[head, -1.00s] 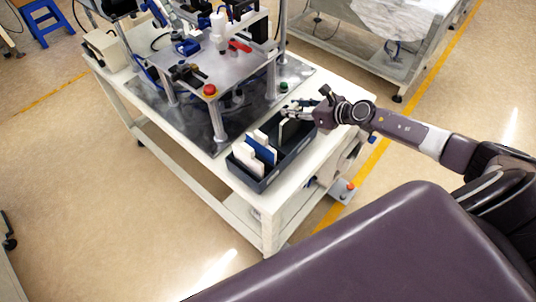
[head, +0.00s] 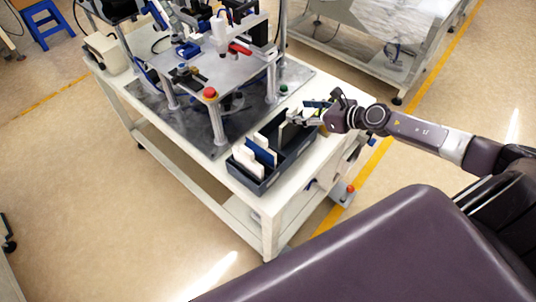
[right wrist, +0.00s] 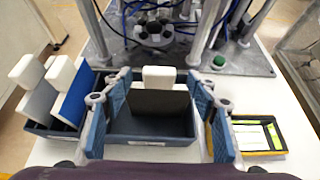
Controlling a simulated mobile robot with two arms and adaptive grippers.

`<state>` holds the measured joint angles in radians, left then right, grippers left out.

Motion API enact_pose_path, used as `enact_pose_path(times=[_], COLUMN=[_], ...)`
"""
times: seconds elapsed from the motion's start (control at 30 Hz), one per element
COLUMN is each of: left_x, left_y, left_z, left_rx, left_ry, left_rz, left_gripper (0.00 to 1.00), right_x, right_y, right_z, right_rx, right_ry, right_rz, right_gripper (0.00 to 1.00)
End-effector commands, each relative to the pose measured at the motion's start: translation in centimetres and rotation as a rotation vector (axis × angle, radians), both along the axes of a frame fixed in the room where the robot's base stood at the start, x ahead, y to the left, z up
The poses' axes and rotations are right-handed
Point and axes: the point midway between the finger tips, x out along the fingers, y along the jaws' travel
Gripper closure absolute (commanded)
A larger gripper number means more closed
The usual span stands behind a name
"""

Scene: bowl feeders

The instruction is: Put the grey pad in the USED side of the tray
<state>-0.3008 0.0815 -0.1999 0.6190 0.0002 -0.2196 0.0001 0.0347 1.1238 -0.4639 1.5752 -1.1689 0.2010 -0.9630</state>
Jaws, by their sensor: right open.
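In the head view the tray (head: 262,188) sits along the table's near edge. My right gripper (right wrist: 157,88) is open, its blue fingers on either side of the pad with gaps between. In the head view the right gripper (head: 304,113) is at the tray's far end. A label on the tray's wall is too small to read. My left gripper is not in view.
A blue pad (right wrist: 75,98) and a grey-blue pad (right wrist: 38,103) with white blocks stand in the tray's left compartment. A small black and yellow box (right wrist: 272,152) lies right of the tray. A metal fixture (head: 215,78) with posts stands close behind the tray.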

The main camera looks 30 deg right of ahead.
Motion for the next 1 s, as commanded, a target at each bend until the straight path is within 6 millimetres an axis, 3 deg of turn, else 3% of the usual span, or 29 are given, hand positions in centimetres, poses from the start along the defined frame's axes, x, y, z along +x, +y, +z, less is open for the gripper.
enact_pose_path(times=[0.2,0.6,1.0], left_x=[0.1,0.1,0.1], left_y=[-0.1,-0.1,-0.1], left_z=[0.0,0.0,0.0], left_rx=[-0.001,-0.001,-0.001], left_ry=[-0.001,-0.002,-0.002], left_rz=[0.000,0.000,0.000], left_gripper=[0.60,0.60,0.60], right_x=[-2.4,-5.3,-6.7], right_y=[-0.9,-2.1,-2.7], right_z=[1.1,2.8,3.9], right_rx=[-0.001,0.002,0.000], right_ry=[0.004,0.005,0.000], right_rz=[0.001,-0.001,0.001], right_gripper=[0.46,0.46,0.46])
